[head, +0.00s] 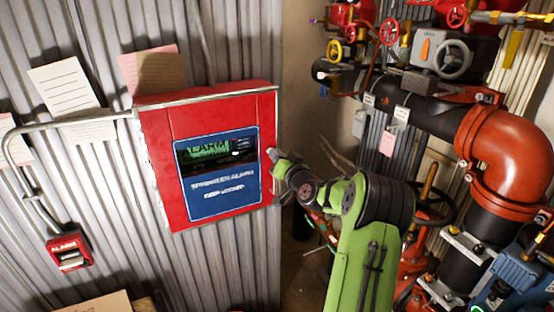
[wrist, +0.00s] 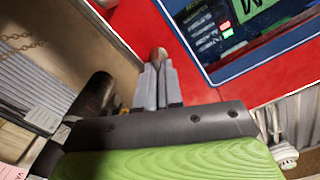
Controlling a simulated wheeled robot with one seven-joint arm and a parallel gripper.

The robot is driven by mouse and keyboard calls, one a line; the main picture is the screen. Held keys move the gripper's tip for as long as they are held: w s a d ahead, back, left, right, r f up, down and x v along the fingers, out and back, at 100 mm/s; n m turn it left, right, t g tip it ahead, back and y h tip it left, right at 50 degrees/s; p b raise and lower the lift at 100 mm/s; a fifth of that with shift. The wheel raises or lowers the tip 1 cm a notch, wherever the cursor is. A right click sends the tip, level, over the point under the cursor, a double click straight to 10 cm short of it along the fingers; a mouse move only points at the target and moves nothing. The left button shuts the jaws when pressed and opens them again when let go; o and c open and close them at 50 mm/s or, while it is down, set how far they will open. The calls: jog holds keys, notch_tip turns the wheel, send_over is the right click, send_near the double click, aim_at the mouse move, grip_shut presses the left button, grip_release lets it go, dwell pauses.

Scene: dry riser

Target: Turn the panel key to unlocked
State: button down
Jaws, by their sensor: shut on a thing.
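The red alarm panel (head: 160,170) is mounted on the corrugated wall, with a blue-framed display on its front. In the wrist view, the panel's red face (wrist: 125,20) and part of the blue-framed display (wrist: 215,70) fill the upper part. My gripper (head: 272,152) is at the panel's right edge in the head view. In the wrist view, my gripper (wrist: 160,72) is shut on the panel key (wrist: 159,53), a small rounded brownish piece at its fingertips. The key's turn position cannot be told, as the fingers cover most of it.
A red alarm pull box (head: 69,254) hangs at lower left, joined to the panel by a grey conduit (head: 60,122). Paper notes (head: 64,85) are on the wall. Red and black pipes (head: 505,150) with valves crowd the right side, near my arm.

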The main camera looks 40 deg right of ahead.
jog(key=m, duration=0.4)
jog(key=m+p, duration=0.1)
jog(key=m, duration=0.3)
jog(key=m+p, duration=0.1)
jog(key=m, duration=0.3)
jog(key=shift+d+f+m, duration=0.2)
jog(key=shift+f+m, duration=0.05)
jog(key=shift+m, duration=0.15)
dwell(0.3)
jog(key=c, duration=1.3)
grip_release()
jog(key=shift+s, duration=0.1)
